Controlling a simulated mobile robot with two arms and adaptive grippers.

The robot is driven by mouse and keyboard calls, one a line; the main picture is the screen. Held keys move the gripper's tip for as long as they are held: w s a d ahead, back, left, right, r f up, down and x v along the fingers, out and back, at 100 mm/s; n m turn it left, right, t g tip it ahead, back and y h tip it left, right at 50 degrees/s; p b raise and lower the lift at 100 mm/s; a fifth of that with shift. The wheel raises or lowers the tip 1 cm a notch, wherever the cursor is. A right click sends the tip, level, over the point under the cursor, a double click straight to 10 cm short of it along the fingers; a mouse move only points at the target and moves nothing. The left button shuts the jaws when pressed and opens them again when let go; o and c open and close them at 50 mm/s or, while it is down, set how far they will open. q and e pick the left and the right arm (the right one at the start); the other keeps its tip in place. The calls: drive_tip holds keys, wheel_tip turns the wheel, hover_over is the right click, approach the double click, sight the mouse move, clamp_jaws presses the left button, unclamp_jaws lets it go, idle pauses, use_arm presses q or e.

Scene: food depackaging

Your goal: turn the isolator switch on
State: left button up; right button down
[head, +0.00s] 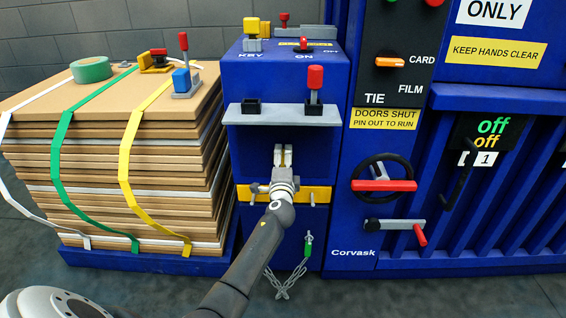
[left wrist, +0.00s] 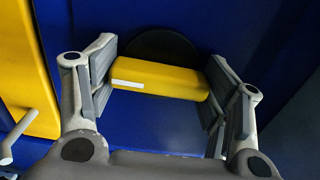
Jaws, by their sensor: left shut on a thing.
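The isolator switch, as far as I can tell, is the yellow bar handle (left wrist: 160,80) on a round black plate (left wrist: 165,48), fixed to a blue panel. A short white mark shows near the handle's left end. My left gripper (head: 283,155) is at the front of the blue cabinet (head: 250,146), below a grey shelf. In the left wrist view its two fingers (left wrist: 165,66) are shut on the handle, one pad at each end. In the head view the gripper hides most of the handle and plate. My right gripper is not in view.
The grey shelf (head: 282,119) juts out just above my gripper. A yellow strip (head: 318,195) crosses the cabinet below. A strapped stack of boards (head: 100,160) stands close on the left. A black handwheel (head: 383,170) and a red-ended lever (head: 395,225) are on the right.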

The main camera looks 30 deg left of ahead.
use_arm(q)
drive_tip(key=o, duration=1)
drive_tip(key=shift+d, duration=0.1)
drive_tip(key=v, duration=1.2)
